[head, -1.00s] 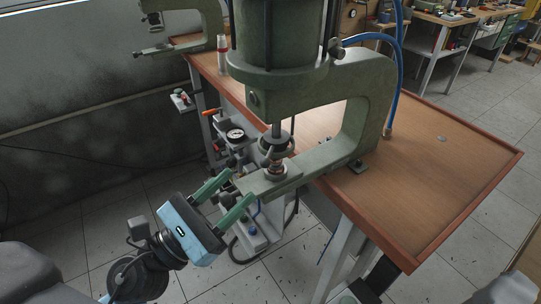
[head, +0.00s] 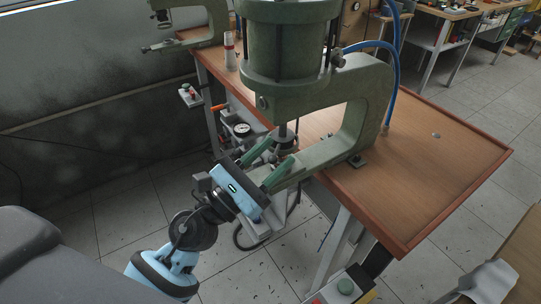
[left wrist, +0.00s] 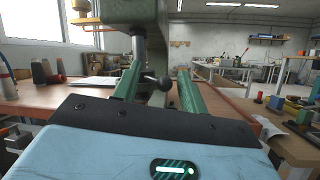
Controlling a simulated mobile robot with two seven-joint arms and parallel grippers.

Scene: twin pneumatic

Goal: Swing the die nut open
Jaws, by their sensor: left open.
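The green press (head: 365,100) stands on the wooden bench, its cylinder above and its ram rod (head: 283,131) pointing down to the lower arm. The die nut area is at the foot of the rod, largely hidden in the head view by my left gripper (head: 279,152). That gripper is open, its two green fingers on either side of the die area. In the left wrist view, a dark ball-ended handle (left wrist: 163,83) shows between the fingers (left wrist: 158,82), below the shiny rod (left wrist: 139,50). I cannot tell whether the fingers touch it. My right gripper is not in view.
The wooden bench top (head: 430,170) is clear to the right of the press. A gauge (head: 241,129) hangs below the bench edge. A blue hose (head: 395,60) rises behind the press.

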